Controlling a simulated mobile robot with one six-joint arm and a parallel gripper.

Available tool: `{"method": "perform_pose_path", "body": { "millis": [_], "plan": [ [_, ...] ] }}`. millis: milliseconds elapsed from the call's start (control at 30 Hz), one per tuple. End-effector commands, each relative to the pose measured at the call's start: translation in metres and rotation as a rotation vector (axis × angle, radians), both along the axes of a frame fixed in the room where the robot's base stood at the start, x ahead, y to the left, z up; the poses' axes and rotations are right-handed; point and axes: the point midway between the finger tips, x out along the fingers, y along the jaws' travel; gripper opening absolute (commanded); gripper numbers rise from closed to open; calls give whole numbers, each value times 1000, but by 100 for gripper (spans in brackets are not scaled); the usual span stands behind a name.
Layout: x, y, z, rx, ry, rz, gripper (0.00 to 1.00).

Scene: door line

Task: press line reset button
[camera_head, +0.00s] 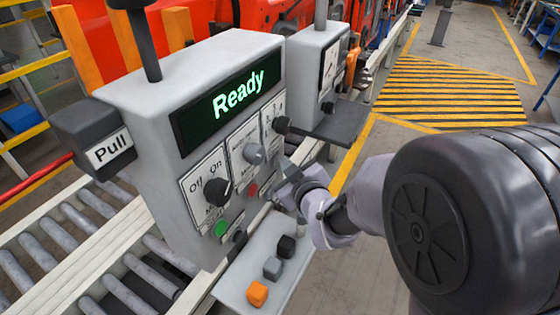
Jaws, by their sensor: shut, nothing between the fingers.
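A grey control box (190,70) carries a lit green display (238,95) reading "Ready". Below it are a black Off/On knob (217,191), a grey knob (254,154) and a black knob (282,124). A green button (221,227) sits below the Off/On knob and a red button (252,189) below the grey knob. Which control is the line reset button cannot be read. My gripper (279,183) is shut and empty, close to the right part of the panel, right of the red button. Whether it touches the panel cannot be told; it hides part of the lower right panel.
A box labelled "Pull" (108,150) juts from the left side. A grey shelf (235,285) below holds orange, grey and black blocks. A second grey box (312,60) stands behind right. Roller conveyor (75,225) runs at left; striped floor (450,95) is clear.

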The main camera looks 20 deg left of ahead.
Motion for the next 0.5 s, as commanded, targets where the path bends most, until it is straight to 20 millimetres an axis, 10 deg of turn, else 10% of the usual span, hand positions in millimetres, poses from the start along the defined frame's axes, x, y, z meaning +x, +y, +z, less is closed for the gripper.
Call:
{"method": "perform_pose_path", "body": {
  "millis": [500],
  "plan": [
    [-2,-20,0,1,-1,0,0]
  ]
}}
